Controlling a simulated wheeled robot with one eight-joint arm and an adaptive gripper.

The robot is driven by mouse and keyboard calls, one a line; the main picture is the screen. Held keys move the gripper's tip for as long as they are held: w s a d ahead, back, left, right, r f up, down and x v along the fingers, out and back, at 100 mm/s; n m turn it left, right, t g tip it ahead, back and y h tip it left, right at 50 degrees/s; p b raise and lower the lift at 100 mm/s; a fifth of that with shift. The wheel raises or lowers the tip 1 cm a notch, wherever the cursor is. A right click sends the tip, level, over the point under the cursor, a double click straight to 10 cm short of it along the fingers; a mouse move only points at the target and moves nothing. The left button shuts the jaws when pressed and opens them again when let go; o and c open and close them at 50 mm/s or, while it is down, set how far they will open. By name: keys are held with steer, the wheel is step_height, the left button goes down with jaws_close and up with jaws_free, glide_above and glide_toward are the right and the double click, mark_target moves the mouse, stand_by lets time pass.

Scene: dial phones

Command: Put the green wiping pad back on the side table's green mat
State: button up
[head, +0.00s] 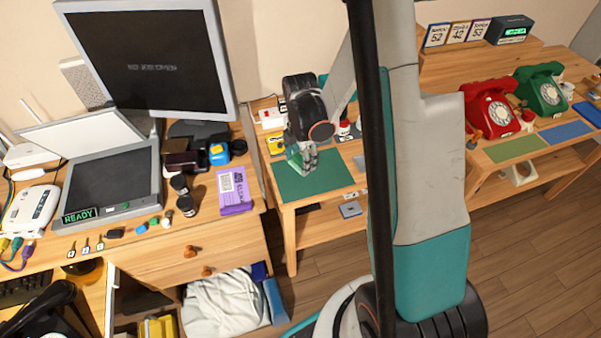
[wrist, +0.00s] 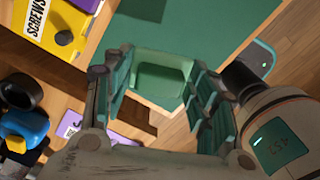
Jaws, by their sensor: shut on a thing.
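The green wiping pad (wrist: 160,82) is between the two fingers of my gripper (wrist: 160,98) in the wrist view, and my gripper is shut on it. In the head view my gripper (head: 303,160) points down at the left part of the green mat (head: 318,180) on the side table. Only a bit of the pad (head: 292,156) shows there beside the fingers. In the wrist view the pad overlaps a corner of the mat (wrist: 205,30). I cannot tell whether the pad touches the mat or is above it.
The desk (head: 215,258) with monitor (head: 150,60) stands to the left. A grey device (head: 350,209) sits on the table's lower shelf. Most of the mat is bare.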

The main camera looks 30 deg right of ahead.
mark_target(300, 176)
steer(key=shift+f+b, duration=0.75)
steer(key=shift+f, duration=1.75)
steer(key=shift+f, duration=0.1)
steer(key=o, duration=1)
